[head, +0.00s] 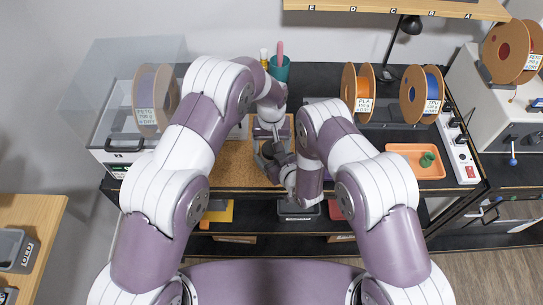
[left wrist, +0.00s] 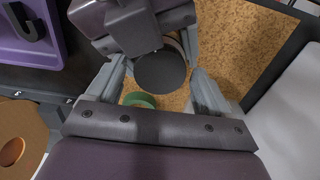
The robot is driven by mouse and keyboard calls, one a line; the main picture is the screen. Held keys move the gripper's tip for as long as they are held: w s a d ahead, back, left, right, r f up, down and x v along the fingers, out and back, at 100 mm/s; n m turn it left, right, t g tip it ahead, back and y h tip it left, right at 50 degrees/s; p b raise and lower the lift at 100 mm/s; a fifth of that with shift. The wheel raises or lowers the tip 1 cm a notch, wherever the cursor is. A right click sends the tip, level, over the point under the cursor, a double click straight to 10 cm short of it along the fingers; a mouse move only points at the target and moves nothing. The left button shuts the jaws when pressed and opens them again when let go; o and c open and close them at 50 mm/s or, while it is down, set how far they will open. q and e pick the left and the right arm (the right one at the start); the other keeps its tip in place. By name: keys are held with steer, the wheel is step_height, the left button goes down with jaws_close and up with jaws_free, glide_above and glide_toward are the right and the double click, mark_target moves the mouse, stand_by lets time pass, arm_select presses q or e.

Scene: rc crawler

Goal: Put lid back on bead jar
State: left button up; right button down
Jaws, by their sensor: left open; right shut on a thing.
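A dark grey round disc (left wrist: 160,72), which looks like the lid, shows between the fingers of my left gripper (left wrist: 160,85) in the left wrist view. My left gripper is open, its fingers on either side of the disc. My right gripper (left wrist: 135,25) comes in from the top and is shut, apparently on this disc.
A green round thing (left wrist: 138,100) lies on the mat beside the disc. In the head view, a teal pen cup (head: 279,70) stands behind, spools (head: 358,90) stand back right, and an orange tray (head: 410,170) with green pieces lies to the right.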

arm_select(q)
steer(key=c, duration=1.1)
steer(key=o, duration=1.2)
steer(key=shift+c, duration=0.2)
steer(key=shift+r, duration=2.3)
steer(key=shift+c, duration=0.3)
step_height(320, 180, up, 4)
steer(key=shift+f, duration=0.25)
steer(key=shift+f, duration=0.1)
